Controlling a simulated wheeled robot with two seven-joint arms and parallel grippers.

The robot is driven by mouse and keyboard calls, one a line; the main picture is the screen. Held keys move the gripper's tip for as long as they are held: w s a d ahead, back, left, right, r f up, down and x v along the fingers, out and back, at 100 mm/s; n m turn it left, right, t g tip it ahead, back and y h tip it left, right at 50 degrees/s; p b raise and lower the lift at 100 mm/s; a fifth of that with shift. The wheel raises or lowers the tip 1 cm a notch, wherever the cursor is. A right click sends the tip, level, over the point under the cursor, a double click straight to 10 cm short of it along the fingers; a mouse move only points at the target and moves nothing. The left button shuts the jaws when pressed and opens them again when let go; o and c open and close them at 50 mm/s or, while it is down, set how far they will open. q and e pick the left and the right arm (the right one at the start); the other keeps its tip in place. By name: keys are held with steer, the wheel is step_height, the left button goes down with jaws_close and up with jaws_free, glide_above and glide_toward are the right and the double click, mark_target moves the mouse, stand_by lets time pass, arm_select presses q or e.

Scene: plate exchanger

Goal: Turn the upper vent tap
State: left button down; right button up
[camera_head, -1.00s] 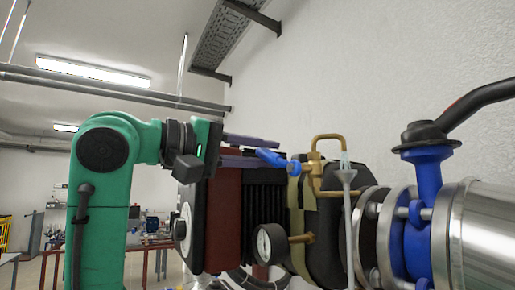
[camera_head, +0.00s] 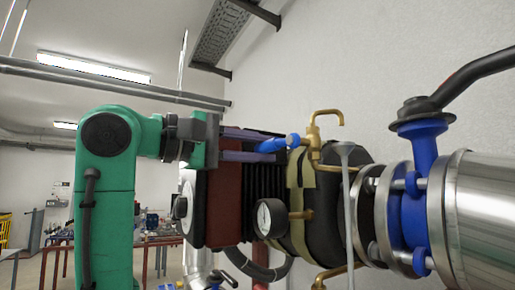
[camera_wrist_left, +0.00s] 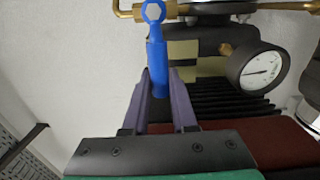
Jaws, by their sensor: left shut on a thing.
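The upper vent tap (camera_head: 313,135) is a brass fitting with a bent spout on top of the exchanger. It has a blue lever handle (camera_head: 278,144) pointing left and slightly down. My left gripper (camera_head: 262,143) comes in from the left, with its purple fingers at the free end of the lever. In the left wrist view, the gripper (camera_wrist_left: 161,82) has the blue lever (camera_wrist_left: 156,58) between its fingertips, shut on it. The lever runs up from the fingers to a hex nut on the brass fitting. My right gripper is out of view.
A pressure gauge (camera_head: 271,218) sticks out below the tap. The black-and-red exchanger body (camera_head: 224,205) lies beneath my fingers. Right of it stand a blue valve (camera_head: 428,180) with a long black handle and a steel pipe (camera_head: 490,225). The wall behind is bare.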

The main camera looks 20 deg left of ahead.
arm_select(q)
steer(key=c, duration=0.9)
jaws_free()
steer(key=shift+o, duration=1)
steer(key=shift+w+d, duration=0.1)
steer(key=shift+d, duration=0.05)
steer(key=shift+w+d+f, duration=0.1)
steer(key=shift+w+d, duration=0.05)
steer(key=b+v, duration=0.4)
steer(key=v, duration=1)
steer(key=shift+s, duration=0.25)
